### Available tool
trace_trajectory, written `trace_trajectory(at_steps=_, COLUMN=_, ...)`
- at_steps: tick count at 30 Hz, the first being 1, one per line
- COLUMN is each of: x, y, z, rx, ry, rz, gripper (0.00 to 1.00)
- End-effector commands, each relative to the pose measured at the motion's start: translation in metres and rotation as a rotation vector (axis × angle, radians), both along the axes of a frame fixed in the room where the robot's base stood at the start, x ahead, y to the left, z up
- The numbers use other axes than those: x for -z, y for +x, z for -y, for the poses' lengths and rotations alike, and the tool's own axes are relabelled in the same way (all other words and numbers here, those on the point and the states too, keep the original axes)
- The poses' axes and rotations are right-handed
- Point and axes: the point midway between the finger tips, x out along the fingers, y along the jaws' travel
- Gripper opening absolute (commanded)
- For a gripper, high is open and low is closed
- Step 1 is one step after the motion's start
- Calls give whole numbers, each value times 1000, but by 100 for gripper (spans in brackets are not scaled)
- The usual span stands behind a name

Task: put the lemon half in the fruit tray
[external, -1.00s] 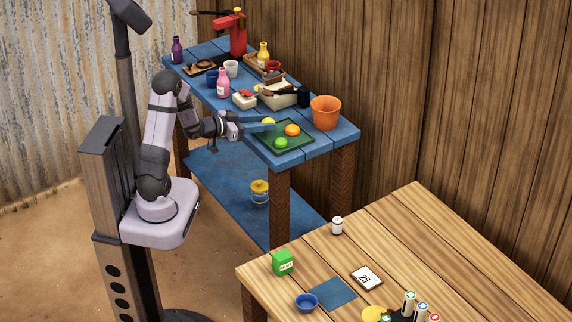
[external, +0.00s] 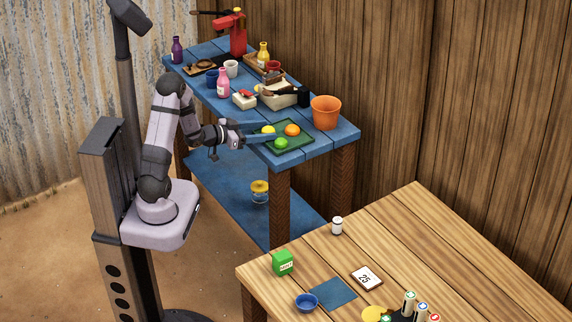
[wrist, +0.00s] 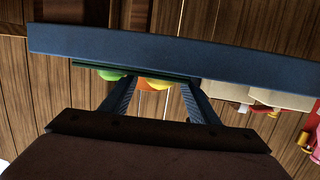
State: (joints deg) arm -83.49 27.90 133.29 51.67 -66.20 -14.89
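The lemon half (external: 268,129) is a small yellow piece in the external view. It rests on the left part of the green fruit tray (external: 304,143), beside an orange fruit (external: 292,130) and a green fruit (external: 281,143). My gripper (external: 264,131) is open, its two blue fingers apart at the tray's left edge, close to the lemon half. Contact cannot be told. In the wrist view my gripper (wrist: 157,82) is open, with the orange fruit (wrist: 152,84) between the fingers and the green fruit (wrist: 110,75) to the left; the lemon half is not clear there.
An orange bucket (external: 326,112) stands behind the tray. A cream box (external: 281,96), a white block (external: 244,100) and a pink bottle (external: 223,83) stand farther left on the blue table. A wooden table (external: 420,240) is in front. The tray's right end is clear.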

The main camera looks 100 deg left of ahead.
Motion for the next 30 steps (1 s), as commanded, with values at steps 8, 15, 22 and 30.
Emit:
trace_trajectory(at_steps=8, x=-5, y=-3, z=1, rx=-2, ry=0, rz=0, gripper=55)
trace_trajectory(at_steps=15, x=-11, y=-29, z=19, rx=-6, ry=0, rz=0, gripper=55)
trace_trajectory(at_steps=22, x=-20, y=-65, z=45, rx=-7, ry=1, rz=1, gripper=55)
trace_trajectory(at_steps=30, x=-28, y=-87, z=63, rx=-2, ry=-5, rz=-2, gripper=55)
